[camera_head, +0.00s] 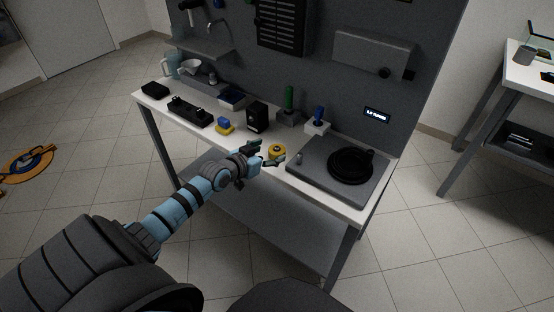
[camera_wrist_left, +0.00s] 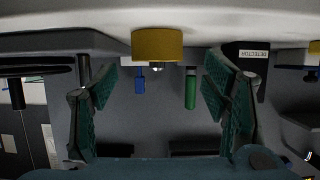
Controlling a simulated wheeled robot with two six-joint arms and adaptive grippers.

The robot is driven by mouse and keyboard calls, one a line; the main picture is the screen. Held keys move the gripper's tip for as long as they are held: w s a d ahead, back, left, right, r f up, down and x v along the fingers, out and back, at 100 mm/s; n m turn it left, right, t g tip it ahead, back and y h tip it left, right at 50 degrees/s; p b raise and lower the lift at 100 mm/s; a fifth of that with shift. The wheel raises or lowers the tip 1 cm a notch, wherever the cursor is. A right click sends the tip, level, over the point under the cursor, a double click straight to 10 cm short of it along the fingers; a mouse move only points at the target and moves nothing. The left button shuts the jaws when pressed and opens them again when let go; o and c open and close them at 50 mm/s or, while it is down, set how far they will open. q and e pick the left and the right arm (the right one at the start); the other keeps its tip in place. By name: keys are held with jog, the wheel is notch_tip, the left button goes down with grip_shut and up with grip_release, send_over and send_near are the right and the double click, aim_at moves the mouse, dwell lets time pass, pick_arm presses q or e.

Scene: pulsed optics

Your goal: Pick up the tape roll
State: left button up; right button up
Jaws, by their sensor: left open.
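The yellow tape roll (camera_head: 277,149) sits on the white bench top near its front edge, left of the flat grey box. My left gripper (camera_head: 264,153) is open and empty just in front of the roll. In the left wrist view, which looks upside down, the roll (camera_wrist_left: 157,44) shows near the top middle, ahead of the two spread green fingers (camera_wrist_left: 158,88). The roll appears between the finger lines; I cannot tell how far ahead it is. My right gripper is not in view.
A grey box with a black disc (camera_head: 350,165) stands right of the roll. Behind are a green-handled tool (camera_head: 289,98), a blue-handled tool (camera_head: 319,115) and a black detector box (camera_head: 257,117). A yellow and blue item (camera_head: 225,126) lies to the left.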

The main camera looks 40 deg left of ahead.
aim_at(275, 150)
pick_arm(q)
jog(key=x, duration=0.1)
jog(key=b+x, duration=0.1)
jog(key=x, duration=0.1)
jog(key=shift+d+f+b, duration=0.2)
jog(key=shift+f+b, duration=0.1)
jog(key=shift+w, duration=0.25)
jog(key=shift+a, duration=0.1)
jog(key=shift+c, duration=0.2)
jog(key=c, duration=1.2)
jog(key=shift+r, duration=0.15)
